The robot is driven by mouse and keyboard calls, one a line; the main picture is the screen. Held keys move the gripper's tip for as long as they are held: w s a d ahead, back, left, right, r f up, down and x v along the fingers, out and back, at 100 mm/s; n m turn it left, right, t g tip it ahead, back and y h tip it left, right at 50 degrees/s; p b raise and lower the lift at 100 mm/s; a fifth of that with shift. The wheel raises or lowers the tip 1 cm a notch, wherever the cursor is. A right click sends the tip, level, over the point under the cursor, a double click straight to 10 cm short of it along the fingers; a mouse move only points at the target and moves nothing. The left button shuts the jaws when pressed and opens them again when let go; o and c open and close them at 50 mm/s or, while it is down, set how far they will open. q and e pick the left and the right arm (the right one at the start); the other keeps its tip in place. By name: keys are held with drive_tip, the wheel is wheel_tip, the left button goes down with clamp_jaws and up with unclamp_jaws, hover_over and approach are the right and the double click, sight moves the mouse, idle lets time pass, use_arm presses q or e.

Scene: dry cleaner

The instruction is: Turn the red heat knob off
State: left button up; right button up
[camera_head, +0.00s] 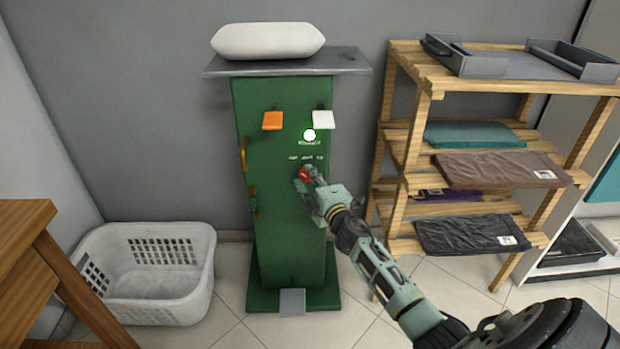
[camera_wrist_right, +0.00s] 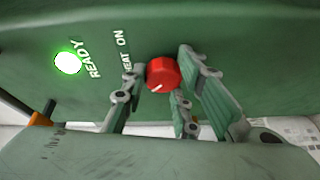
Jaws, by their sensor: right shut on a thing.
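The red heat knob (camera_head: 304,175) is on the front of a green press cabinet (camera_head: 275,225). My right gripper (camera_head: 308,181) reaches in from the lower right and is shut on the knob, hiding part of it. In the right wrist view, the round red knob (camera_wrist_right: 163,74) sits between my two fingers, and its white mark points to the lower left. "READY" and "HEAT ON" lettering shows beside it. A ready lamp (camera_wrist_right: 68,63) glows, and it also glows in the head view (camera_head: 309,135). My left gripper is not in view.
An orange tab (camera_head: 272,120) and a white tab (camera_head: 323,119) stick out above the knob. A grey pedal (camera_head: 292,302) is at the cabinet's foot. A white basket (camera_head: 160,295) stands left, a wooden shelf (camera_head: 411,185) with folded cloths right.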

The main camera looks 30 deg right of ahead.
drive_tip(key=shift+w+d+r, duration=0.1)
drive_tip(key=shift+d+r, duration=0.1)
drive_tip(key=shift+r, duration=0.35)
drive_tip(key=o, duration=0.9)
drive_tip(key=shift+o, duration=0.5)
drive_tip(key=shift+f, duration=0.1)
drive_tip(key=shift+s+a+f, duration=0.15)
drive_tip(key=shift+s+f, duration=0.05)
drive_tip(key=shift+f, duration=0.1)
drive_tip(key=s+a, duration=0.2)
drive_tip(key=s, duration=0.9)
drive_tip(key=shift+s, duration=0.35)
